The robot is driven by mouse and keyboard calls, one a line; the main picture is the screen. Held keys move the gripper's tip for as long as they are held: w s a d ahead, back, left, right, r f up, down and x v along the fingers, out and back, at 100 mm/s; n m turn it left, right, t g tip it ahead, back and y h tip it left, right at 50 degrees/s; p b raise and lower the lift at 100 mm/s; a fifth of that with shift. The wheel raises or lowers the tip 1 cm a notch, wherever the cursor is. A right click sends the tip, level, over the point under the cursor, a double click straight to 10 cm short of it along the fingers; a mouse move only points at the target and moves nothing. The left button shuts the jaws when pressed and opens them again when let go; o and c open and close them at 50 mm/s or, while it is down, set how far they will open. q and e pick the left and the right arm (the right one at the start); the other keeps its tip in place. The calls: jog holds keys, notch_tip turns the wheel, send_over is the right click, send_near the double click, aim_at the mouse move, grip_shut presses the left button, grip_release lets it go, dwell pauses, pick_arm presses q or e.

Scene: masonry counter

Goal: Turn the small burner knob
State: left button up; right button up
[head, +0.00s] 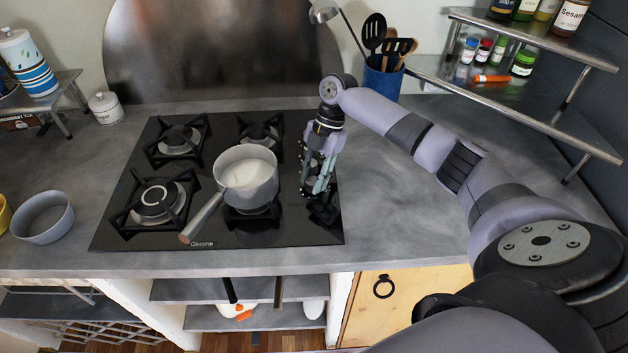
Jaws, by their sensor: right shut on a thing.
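A black glass gas hob (225,232) is set in the grey counter, with several burners under black grates. A saucepan (248,176) with white contents sits over the front right burner, its handle pointing to the lower left. My right gripper (319,192) reaches down over the right edge of the hob, where dark knobs (322,212) stand in a row. Its fingers are shut on one of these knobs. The fingers hide most of it, so I cannot tell which knob it is. My left gripper is not in view.
A blue utensil pot (382,82) stands behind my right arm. A metal spice shelf (520,105) is at the right. A grey bowl (43,217) and a white lidded jar (105,107) are at the left. The counter right of the hob is clear below my arm.

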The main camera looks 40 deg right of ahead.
jog(key=n+g+b, duration=0.1)
jog(key=n, duration=0.2)
jog(key=shift+w+n+h, duration=0.15)
jog(key=shift+n+h, duration=0.15)
jog(key=shift+n+g+h+b, duration=0.4)
jog(key=shift+n+b, duration=0.15)
jog(key=shift+n, duration=0.95)
jog(key=o, duration=1.2)
jog(key=shift+c, duration=0.2)
jog(key=v, duration=1.2)
jog(key=shift+a, duration=0.1)
